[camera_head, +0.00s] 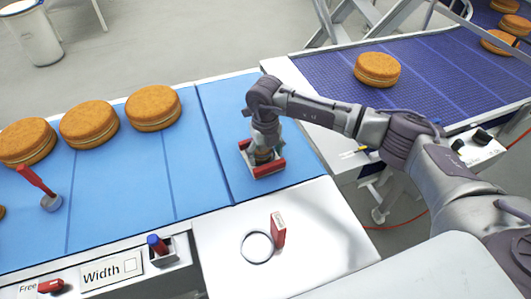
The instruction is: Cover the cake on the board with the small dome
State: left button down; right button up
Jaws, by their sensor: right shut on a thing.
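My right gripper (262,160) reaches in from the right, low over the right end of the blue belt. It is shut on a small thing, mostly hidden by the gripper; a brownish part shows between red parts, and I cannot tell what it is. Several round, golden-brown layered cakes lie on the belts: one (153,108) left of my right gripper, others (88,125) further left, one (377,69) on the dark blue belt. I cannot make out a board or a dome. My left gripper is not in view.
A red-handled thing (38,183) stands at the left on the blue belt (185,195). A white bin (30,38) stands on the floor behind.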

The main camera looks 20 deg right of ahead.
jog(key=shift+f, duration=0.25)
jog(key=o, duration=1)
jog(key=shift+o, duration=0.2)
jog(key=shift+r+p, duration=1.8)
jog(key=shift+r, duration=1.8)
jog(key=shift+f, duration=0.1)
